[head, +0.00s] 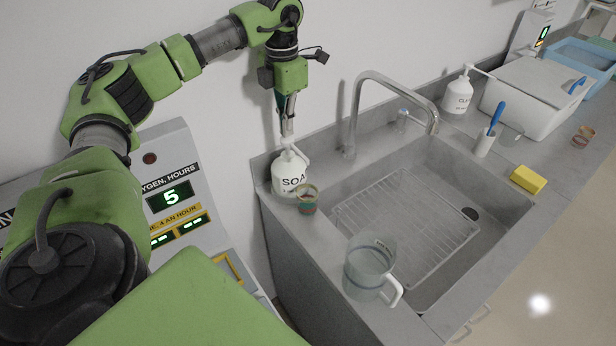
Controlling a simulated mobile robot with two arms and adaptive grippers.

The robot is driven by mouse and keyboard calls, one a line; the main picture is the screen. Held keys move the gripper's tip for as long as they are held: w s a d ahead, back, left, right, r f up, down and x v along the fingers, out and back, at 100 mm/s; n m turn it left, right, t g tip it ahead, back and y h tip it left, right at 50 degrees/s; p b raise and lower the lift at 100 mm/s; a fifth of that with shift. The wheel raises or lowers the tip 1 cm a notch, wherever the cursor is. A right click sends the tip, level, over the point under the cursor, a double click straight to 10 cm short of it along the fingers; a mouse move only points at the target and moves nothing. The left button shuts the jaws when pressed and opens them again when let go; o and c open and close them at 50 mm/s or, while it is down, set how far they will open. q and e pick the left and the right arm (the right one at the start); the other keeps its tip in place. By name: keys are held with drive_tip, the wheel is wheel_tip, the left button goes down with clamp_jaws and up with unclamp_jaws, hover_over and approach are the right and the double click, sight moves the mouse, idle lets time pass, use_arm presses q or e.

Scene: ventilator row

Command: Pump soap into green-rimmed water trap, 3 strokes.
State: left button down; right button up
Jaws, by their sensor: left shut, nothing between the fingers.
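The white soap bottle (287,181), with part of its "SOAP" label showing, stands upright on the left end of the grey counter. My left gripper (288,136) is shut and points down right at the pump head on top of the bottle. I cannot tell whether it touches the head. A small green-rimmed water trap (308,200) with a reddish band stands just right of the bottle, close under the spout. What is inside it cannot be seen. My right gripper does not show.
A clear jug (369,268) stands on the sink's front left rim. The sink (470,236) holds a wire rack (405,222) under a tall tap (352,115). Farther right are a second pump bottle (458,96), a brush holder (484,144), a yellow sponge (528,179) and a white bin (535,100).

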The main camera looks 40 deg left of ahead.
use_arm(q)
drive_tip(key=shift+s+f+b, duration=0.1)
drive_tip(key=shift+f+b, duration=0.6)
drive_tip(key=shift+f, duration=0.75)
drive_tip(key=shift+r+p, duration=1.65)
drive_tip(key=shift+r, duration=0.15)
wheel_tip(320, 180, up, 6)
drive_tip(key=p, duration=0.5)
